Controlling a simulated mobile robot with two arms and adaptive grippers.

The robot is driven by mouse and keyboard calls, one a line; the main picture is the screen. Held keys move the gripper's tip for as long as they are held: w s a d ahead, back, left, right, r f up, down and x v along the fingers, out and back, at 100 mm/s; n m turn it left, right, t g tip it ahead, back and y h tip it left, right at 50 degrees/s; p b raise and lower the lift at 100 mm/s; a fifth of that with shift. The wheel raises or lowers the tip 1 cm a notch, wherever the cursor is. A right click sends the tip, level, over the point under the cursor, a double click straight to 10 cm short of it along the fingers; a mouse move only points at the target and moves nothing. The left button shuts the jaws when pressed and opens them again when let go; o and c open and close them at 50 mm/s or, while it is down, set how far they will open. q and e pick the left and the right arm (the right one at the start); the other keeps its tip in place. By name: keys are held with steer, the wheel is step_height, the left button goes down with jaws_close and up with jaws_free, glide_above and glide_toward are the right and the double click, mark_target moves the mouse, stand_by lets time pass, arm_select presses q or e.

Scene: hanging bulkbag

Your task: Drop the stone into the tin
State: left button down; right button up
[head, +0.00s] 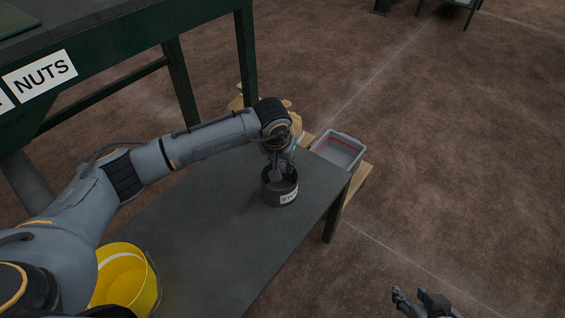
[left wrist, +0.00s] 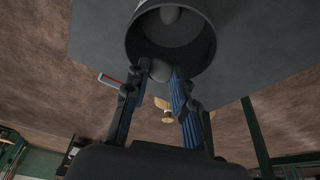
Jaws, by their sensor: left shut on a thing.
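A dark round tin (head: 270,193) with a white label, only partly readable, stands on the grey table. In the left wrist view the tin's open mouth (left wrist: 206,48) faces my fingers, and a rounded grey shape (left wrist: 170,14) shows inside it. My left gripper (head: 279,174) points down at the tin's mouth. In the left wrist view its blue-padded fingers (left wrist: 160,78) are shut on a small grey stone (left wrist: 159,69), which shows at the tin's rim. Whether the stone touches the tin I cannot tell. My right gripper (head: 411,300) is low at the right, empty, fingers apart.
The grey table (head: 225,215) also holds a yellow bucket (head: 125,275) at its near left. A grey bin (head: 340,150) sits on wood beyond the table's far end. A green rack labelled NUTS (head: 44,76) stands at the left. Open brown floor lies right.

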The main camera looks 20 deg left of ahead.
arm_select(q)
steer(key=c, duration=1)
jaws_free()
steer(key=shift+r, duration=0.1)
steer(key=v, duration=1.2)
steer(key=shift+s, duration=0.1)
